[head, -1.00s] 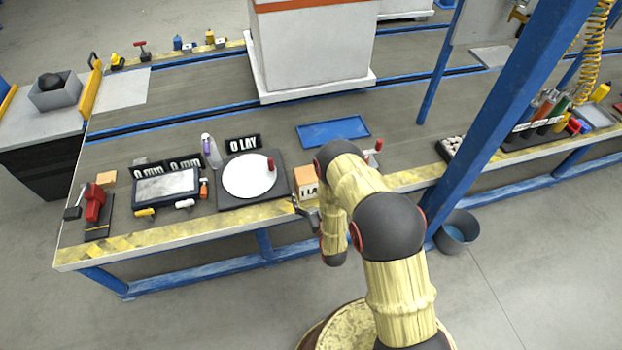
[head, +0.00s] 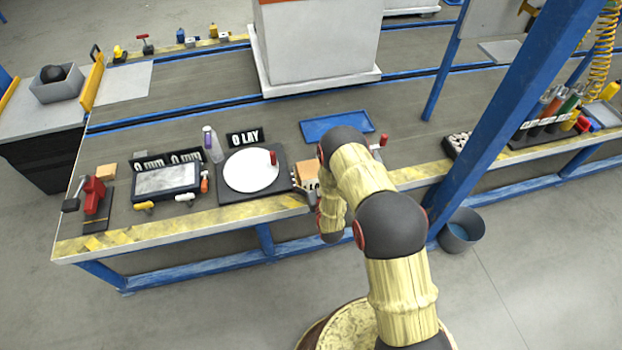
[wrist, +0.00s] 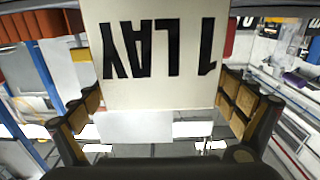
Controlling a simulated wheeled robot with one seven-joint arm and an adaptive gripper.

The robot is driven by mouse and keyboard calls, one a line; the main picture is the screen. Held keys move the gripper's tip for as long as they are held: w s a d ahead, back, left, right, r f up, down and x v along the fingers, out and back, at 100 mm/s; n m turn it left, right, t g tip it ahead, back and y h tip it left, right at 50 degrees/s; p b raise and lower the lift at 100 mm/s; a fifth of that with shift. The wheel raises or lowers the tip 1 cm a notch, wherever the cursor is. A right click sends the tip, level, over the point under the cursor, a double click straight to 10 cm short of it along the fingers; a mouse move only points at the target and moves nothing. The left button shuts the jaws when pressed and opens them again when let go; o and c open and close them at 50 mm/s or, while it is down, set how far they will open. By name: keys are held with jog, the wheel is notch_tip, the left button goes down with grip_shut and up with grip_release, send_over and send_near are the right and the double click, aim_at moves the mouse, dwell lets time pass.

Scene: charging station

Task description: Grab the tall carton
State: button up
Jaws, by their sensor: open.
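The tall carton (head: 307,171) stands near the table's front edge, right of the white round plate. It has a tan top and a pale front label, and my arm partly hides it. In the wrist view the carton (wrist: 155,85) fills the upper middle, with "1 LAY" upside down on its face. My gripper (wrist: 163,110) is open, with one finger on each side of the carton. A gap shows between the carton and the right finger; contact on the left is unclear. In the head view my gripper (head: 306,188) is at the carton's front, mostly hidden.
The white plate (head: 250,170) on a dark base (head: 224,188) lies close left of the carton. A blue tray (head: 335,127) lies behind it, and a red-handled tool (head: 379,143) is to the right. A blue post (head: 510,110) rises right of my arm.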

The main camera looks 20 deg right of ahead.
jog(key=shift+c, duration=0.7)
jog(key=c, duration=1.9)
jog(key=shift+r, duration=0.15)
